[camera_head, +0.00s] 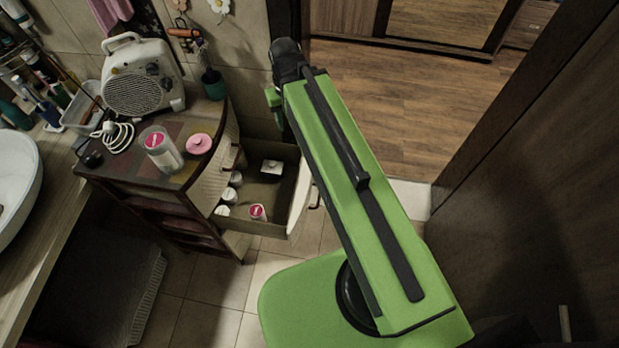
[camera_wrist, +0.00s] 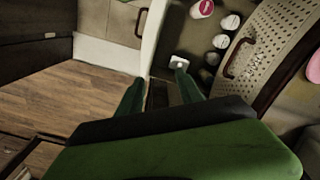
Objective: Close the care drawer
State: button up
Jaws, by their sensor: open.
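The care drawer (camera_head: 262,217) is pulled out of the small cabinet, with its pale front (camera_head: 299,205) facing right and its handle (camera_head: 314,198) partly beside my arm. Inside are several white-lidded jars, a pink-labelled jar (camera_head: 257,212) and a small white box (camera_head: 271,167). In the wrist view, the drawer front (camera_wrist: 152,36) shows edge-on, with the white box (camera_wrist: 179,62) beyond the fingers. My gripper (camera_wrist: 160,92) is open and empty, its two green fingers apart near the drawer's far end. Whether they touch the drawer I cannot tell.
On the cabinet top (camera_head: 128,167) stand a fan heater (camera_head: 142,80), a clear jar (camera_head: 160,148) and a pink lidded dish (camera_head: 199,143). A perforated drawer front (camera_wrist: 270,50) with a handle is beside the open drawer. Wooden floor (camera_head: 400,100) is clear beyond the doorway.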

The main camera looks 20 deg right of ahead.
aim_at(285, 201)
jog(key=k, duration=1.25)
jog(key=u, duration=0.5)
jog(key=i, duration=0.95)
jog(key=u, duration=0.4)
